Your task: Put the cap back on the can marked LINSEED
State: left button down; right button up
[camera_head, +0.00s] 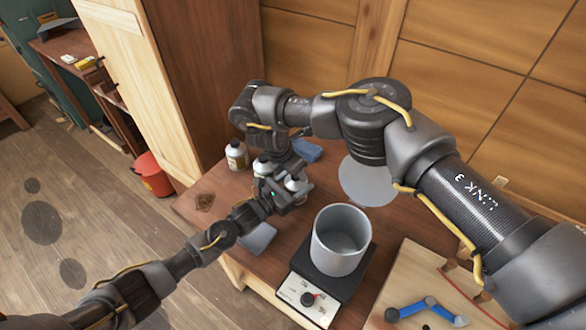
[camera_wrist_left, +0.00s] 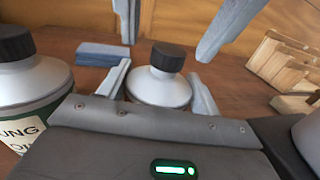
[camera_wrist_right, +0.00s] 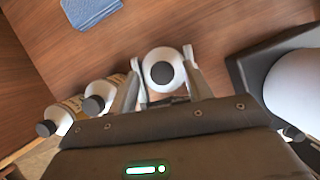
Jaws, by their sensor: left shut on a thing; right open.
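A silver-shouldered can (camera_wrist_left: 158,92) with a black cap (camera_wrist_left: 168,56) on its neck stands on the bench; its label is hidden. My left gripper (camera_wrist_left: 160,74) is shut on the can's body from the side. My right gripper (camera_wrist_right: 162,60) is open above, fingers either side of the black cap, seen from above (camera_wrist_right: 162,73); whether they touch it I cannot tell. A green can (camera_wrist_left: 30,95), label partly reading "UNG", stands to the left with its black cap on. Another capped bottle (camera_head: 237,155) stands farther left, its label unreadable.
A blue cloth (camera_head: 307,150) lies behind the cans, and a grey pad (camera_head: 258,238) lies near the front edge. A wooden board (camera_head: 405,275) with a blue tool is at right.

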jog(key=shift+r, duration=2.05)
jog(key=shift+c, duration=0.2)
jog(key=shift+w+r, duration=0.15)
jog(key=shift+r, duration=0.05)
jog(key=w+d+r+n+y, duration=0.1)
jog(key=w+d+r+n, duration=0.3)
jog(key=n, duration=0.5)
jog(key=s+n+g, duration=0.1)
jog(key=n, duration=0.5)
jog(key=a+f+n+y, duration=0.1)
jog(key=n, duration=0.6)
jog(key=s+a+n+g+y, duration=0.1)
jog(key=n, duration=0.5)
jog(key=shift+s+a+f+n+g, duration=0.2)
jog(key=shift+s+a+n+g, duration=0.05)
jog(key=shift+s+n+g, duration=0.1)
jog(key=n, duration=0.1)
jog(key=s+n, duration=0.1)
jog(key=n, duration=0.1)
jog(key=shift+a+y, duration=0.3)
jog(key=shift+a, duration=0.1)
jog(key=shift+s+n+g, duration=0.1)
jog(key=shift+n+g, duration=0.15)
jog(key=shift+n, duration=1)
